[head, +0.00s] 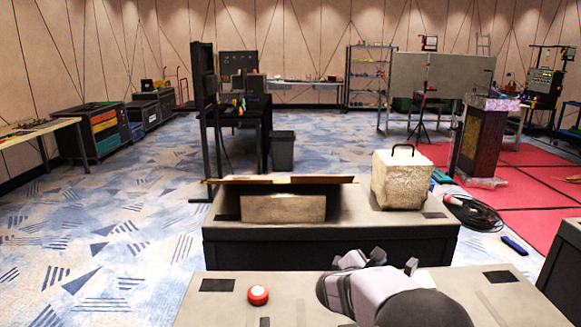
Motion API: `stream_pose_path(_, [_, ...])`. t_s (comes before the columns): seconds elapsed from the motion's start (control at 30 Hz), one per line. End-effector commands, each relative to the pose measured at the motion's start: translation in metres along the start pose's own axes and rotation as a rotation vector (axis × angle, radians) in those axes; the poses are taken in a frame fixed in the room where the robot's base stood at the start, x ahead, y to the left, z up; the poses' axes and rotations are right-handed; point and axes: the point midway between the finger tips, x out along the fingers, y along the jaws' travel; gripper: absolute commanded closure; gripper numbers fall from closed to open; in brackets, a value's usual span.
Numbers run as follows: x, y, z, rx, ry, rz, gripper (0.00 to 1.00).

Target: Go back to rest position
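My arm is folded low at the front of the head view, over the near table (230,303). My gripper (394,262) is at its far side, with two dark fingertips standing apart and nothing visible between them. The arm's own links hide the lower part of the gripper.
Beyond the near table stands a second dark-sided table (330,245). On it are a pale block (283,208) under an open brown flap (280,181) and a stone-textured block with a black handle (400,180). Patterned carpet lies open at left.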

Motion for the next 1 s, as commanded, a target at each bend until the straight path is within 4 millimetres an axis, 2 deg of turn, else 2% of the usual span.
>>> stream_pose_path(0.03, [-0.016, -0.017, 0.019, 0.094, 0.033, -0.076, 0.65])
stream_pose_path(0.13, [-0.041, -0.059, 0.027, 0.286, 0.095, -0.23, 0.65])
stream_pose_path(0.3, [-0.098, -0.121, 0.031, 0.619, 0.169, -0.499, 0.65])
stream_pose_path(0.5, [-0.181, -0.169, 0.028, 1.017, 0.208, -0.817, 0.65])
stream_pose_path(0.7, [-0.254, -0.189, 0.019, 1.356, 0.202, -1.091, 0.65])
stream_pose_path(0.8, [-0.279, -0.192, 0.016, 1.474, 0.192, -1.187, 0.65])
stream_pose_path(1.0, [-0.302, -0.193, 0.01, 1.596, 0.176, -1.287, 0.65])
